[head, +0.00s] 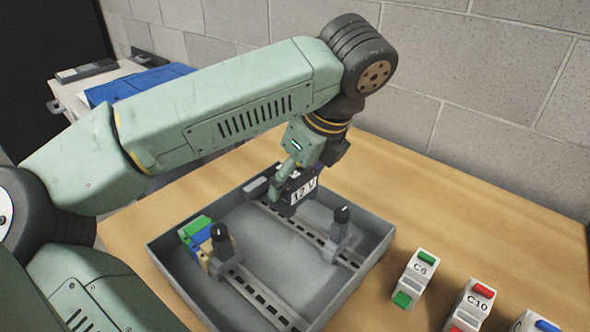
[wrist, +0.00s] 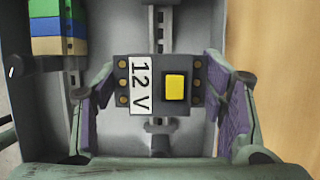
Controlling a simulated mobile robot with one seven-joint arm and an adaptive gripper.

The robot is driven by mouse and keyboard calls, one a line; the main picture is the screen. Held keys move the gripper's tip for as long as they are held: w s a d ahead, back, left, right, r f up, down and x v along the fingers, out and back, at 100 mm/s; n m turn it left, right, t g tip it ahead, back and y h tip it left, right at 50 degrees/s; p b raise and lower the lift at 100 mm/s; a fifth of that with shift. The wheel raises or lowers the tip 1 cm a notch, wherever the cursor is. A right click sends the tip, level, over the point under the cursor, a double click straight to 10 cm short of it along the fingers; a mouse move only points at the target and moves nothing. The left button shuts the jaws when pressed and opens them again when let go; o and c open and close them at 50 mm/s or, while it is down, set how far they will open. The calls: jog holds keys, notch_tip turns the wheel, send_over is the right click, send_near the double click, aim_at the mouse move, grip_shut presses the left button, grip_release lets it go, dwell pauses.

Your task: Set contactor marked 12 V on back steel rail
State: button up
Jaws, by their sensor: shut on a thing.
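The contactor marked 12 V (head: 300,192) is a dark block with a white label. In the wrist view the contactor (wrist: 149,85) also shows a yellow button and brass screws. My gripper (head: 292,180) is shut on it, with purple pads at both sides in the wrist view. The back steel rail (head: 325,246) is slotted and runs along the grey tray's floor. In the wrist view the rail (wrist: 159,32) passes beneath the contactor, which hides part of it. I cannot tell whether contactor and rail touch.
The grey tray (head: 158,264) also holds a front rail (head: 262,298) with green, blue and tan blocks (head: 199,236). A black-knobbed grey stop (head: 341,236) stands on the back rail. Breakers marked C6 (head: 416,280) and C10 (head: 471,306) stand on the wooden table at right.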

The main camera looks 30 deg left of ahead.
notch_tip(320, 180, down, 3)
jog(key=shift+r+b, duration=0.1)
jog(key=shift+b, duration=0.85)
jog(key=f+b, duration=0.2)
jog(key=shift+b, duration=0.4)
